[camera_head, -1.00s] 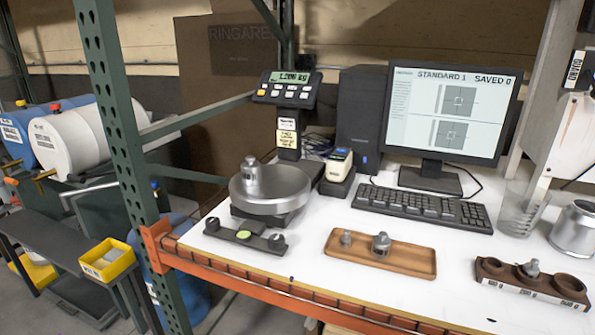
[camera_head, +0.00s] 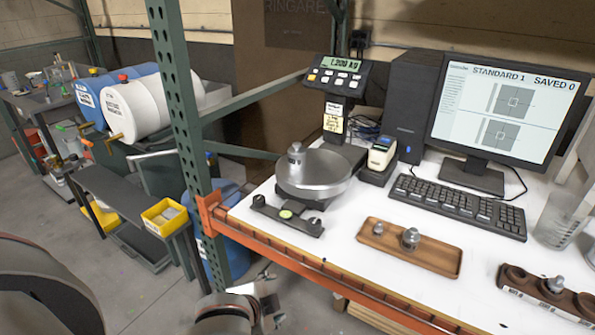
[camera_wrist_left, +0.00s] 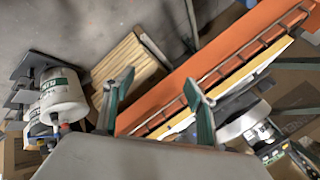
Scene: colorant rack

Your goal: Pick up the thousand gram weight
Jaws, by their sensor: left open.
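A metal weight (camera_head: 296,154) with a knob stands upright on the round pan (camera_head: 313,174) of the scale. Two smaller-looking metal weights, one small (camera_head: 378,229) and one larger (camera_head: 410,238), stand in a wooden tray (camera_head: 440,262) on the table. Another small weight (camera_head: 555,284) sits in a dark wooden rack (camera_head: 517,281). No mass markings on the weights are readable. My left gripper (camera_head: 266,290) is low in front of the table's edge, away from all weights. In the left wrist view its fingers (camera_wrist_left: 160,100) are apart with nothing between them. My right gripper is not in view.
The orange rack beam (camera_head: 300,255) and green post (camera_head: 185,110) bound the table's front left. A levelling bar (camera_head: 286,217) lies before the scale. Its display (camera_head: 341,63), the keyboard (camera_head: 458,204), monitor (camera_head: 500,110) and beaker (camera_head: 560,222) stand behind and right.

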